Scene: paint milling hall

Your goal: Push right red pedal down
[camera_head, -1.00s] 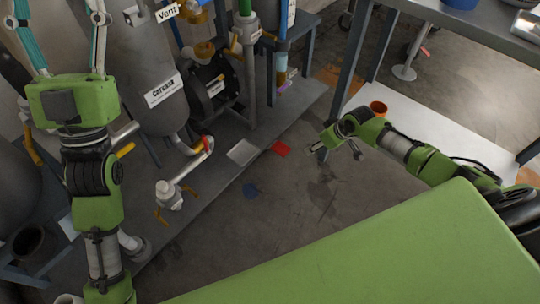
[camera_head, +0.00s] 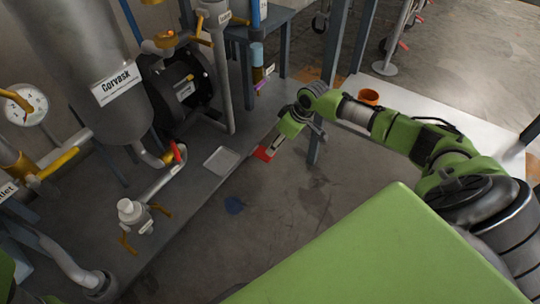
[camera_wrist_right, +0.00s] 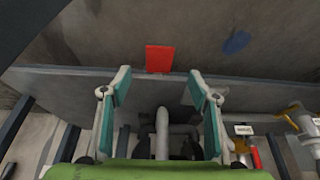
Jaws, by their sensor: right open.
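The red pedal (camera_head: 264,153) lies low at the front edge of the grey platform, right of a pale square plate. It also shows in the right wrist view (camera_wrist_right: 159,59) as a red rectangle just beyond the platform edge. My right gripper (camera_head: 277,137) is just above and beside the red pedal in the head view, and covers part of it. In the right wrist view the right gripper (camera_wrist_right: 152,88) is open and empty, its teal finger pads wide apart with the red pedal framed beyond them. I cannot tell whether it touches the pedal. My left gripper is out of view.
The pale square plate (camera_head: 222,161) lies on the platform. A blue patch (camera_head: 234,204) is on the floor. A tank labelled Corvask (camera_head: 95,70), a black motor (camera_head: 178,88), pipes and valves stand at left. A table leg (camera_head: 327,90) stands close beside my right gripper.

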